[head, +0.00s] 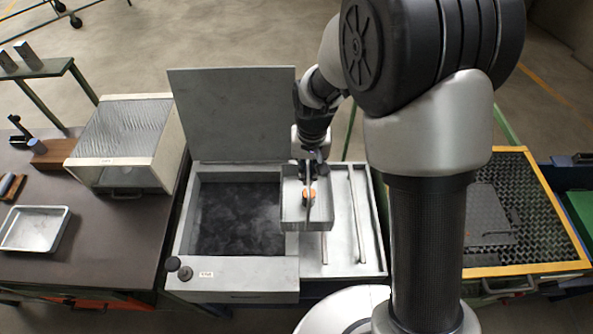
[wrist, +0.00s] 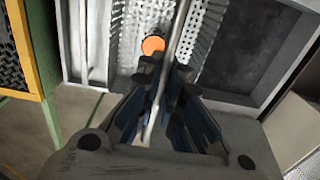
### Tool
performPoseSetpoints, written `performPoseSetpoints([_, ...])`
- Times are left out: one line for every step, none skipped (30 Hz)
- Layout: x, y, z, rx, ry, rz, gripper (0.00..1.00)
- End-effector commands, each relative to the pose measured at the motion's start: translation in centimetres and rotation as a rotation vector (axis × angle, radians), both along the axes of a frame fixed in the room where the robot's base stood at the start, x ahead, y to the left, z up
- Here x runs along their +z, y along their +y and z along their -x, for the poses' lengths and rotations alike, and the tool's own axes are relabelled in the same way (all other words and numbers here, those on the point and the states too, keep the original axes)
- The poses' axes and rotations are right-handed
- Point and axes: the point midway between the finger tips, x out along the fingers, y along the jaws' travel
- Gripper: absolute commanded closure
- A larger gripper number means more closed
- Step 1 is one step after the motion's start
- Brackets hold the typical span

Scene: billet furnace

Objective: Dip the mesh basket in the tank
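The mesh basket (head: 291,212) is a grey box with perforated walls and a bar handle arching over it. In the head view it covers part of the tank's right edge; I cannot tell whether it hangs or rests. An orange round piece (head: 309,195) lies inside it. The tank (head: 187,222) is open, with dark, cloudy liquid (head: 235,215) left of the basket. My gripper (head: 311,166) is above the basket, its fingers closed around the handle. The wrist view shows the fingers (wrist: 170,80) on either side of the bar, with the mesh basket (wrist: 212,35) beyond.
The tank's lid (head: 232,112) stands upright behind it. A pale drain area with rails (head: 357,215) lies right of the basket. A furnace-like box (head: 130,140) and a metal tray (head: 35,229) are on the left bench. A yellow-framed grate (head: 520,190) is at right.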

Motion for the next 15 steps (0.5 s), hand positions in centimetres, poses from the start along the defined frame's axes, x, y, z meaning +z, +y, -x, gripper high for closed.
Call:
performPoseSetpoints([0.0,-0.6,-0.1,-0.004,-0.004,-0.001,1.00])
performPoseSetpoints([0.0,-0.9,-0.2,-0.004,-0.004,-0.001,1.00])
performPoseSetpoints([0.0,-1.3,-0.2,-0.003,-0.004,-0.001,1.00])
performPoseSetpoints([0.0,-1.6,-0.1,-0.003,-0.004,-0.001,1.00])
performPoseSetpoints([-0.1,-1.9,-0.1,-0.004,-0.003,-0.001,1.00])
performPoseSetpoints([-0.1,-2.4,-0.1,-0.004,-0.003,-0.001,1.00])
performPoseSetpoints([-0.1,-2.7,-0.1,-0.003,-0.003,-0.001,1.00])
performPoseSetpoints([-0.2,-3.0,-0.1,-0.003,-0.003,-0.001,1.00])
performPoseSetpoints([-0.2,-3.4,-0.1,-0.004,-0.003,-0.001,1.00])
performPoseSetpoints([-0.2,-3.7,-0.1,-0.004,-0.004,-0.001,1.00])
performPoseSetpoints([-0.3,-4.0,-0.1,-0.003,-0.004,-0.001,1.00])
performPoseSetpoints([-0.3,-4.4,-0.1,-0.003,-0.004,-0.001,1.00])
performPoseSetpoints([-0.3,-4.7,-0.1,-0.004,-0.004,-0.001,1.00])
performPoseSetpoints([-0.4,-5.1,-0.1,-0.004,-0.004,-0.001,1.00])
performPoseSetpoints([-0.4,-5.5,-0.1,-0.003,-0.004,-0.001,1.00])
